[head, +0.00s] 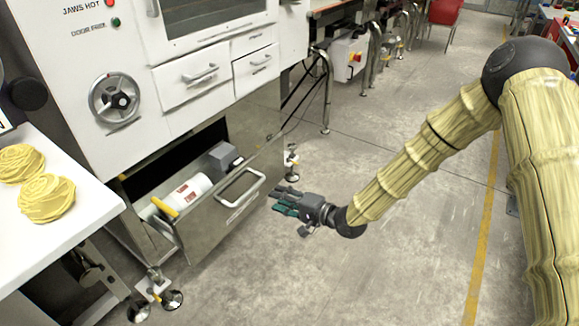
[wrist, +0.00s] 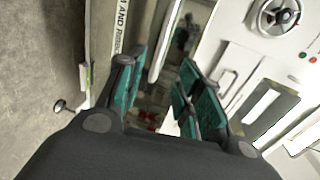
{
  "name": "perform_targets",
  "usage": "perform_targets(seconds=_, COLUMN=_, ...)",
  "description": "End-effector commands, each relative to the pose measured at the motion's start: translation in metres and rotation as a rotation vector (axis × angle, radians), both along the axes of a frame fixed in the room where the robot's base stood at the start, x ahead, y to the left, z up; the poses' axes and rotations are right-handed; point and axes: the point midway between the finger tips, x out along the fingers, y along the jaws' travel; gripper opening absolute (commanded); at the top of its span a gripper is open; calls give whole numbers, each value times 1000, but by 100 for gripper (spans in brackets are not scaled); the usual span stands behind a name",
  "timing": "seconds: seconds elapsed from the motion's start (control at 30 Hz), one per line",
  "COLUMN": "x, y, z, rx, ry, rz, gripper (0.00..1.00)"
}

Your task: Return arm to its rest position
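My gripper (head: 285,203) is at the end of my arm, which is covered in a yellowish sleeve and reaches in from the right of the head view. It hangs over the floor, just right of the open drawer's handle (head: 240,185), apart from it as far as I can see. In the wrist view its teal-padded fingers (wrist: 160,95) stand apart with nothing seen held between them. The open lower drawer (head: 215,215) holds a white bottle (head: 189,192) with a yellow end and a grey block-like object (head: 222,157).
The white machine (head: 135,50) with a handwheel (head: 114,99) and two small shut drawers stands at the left. A white table (head: 60,215) bears two yellow bundles (head: 46,198). The concrete floor (head: 380,255) is clear below my arm. A red chair (head: 444,12) stands far back.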

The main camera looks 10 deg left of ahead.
Motion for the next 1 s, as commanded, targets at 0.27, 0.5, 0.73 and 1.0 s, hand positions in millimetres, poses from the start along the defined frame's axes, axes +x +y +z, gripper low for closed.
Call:
perform_targets(seconds=0.27, x=-16, y=-13, z=-29, rx=-72, ry=11, rz=-20, gripper=35)
perform_targets(seconds=0.5, x=-82, y=-73, z=-121, rx=-365, ry=47, rz=-56, gripper=35)
perform_targets(seconds=0.73, x=-168, y=-147, z=-192, rx=-680, ry=106, rz=-16, gripper=35)
perform_targets(seconds=1.0, x=-281, y=-239, z=-237, rx=-1023, ry=205, rz=122, gripper=35)
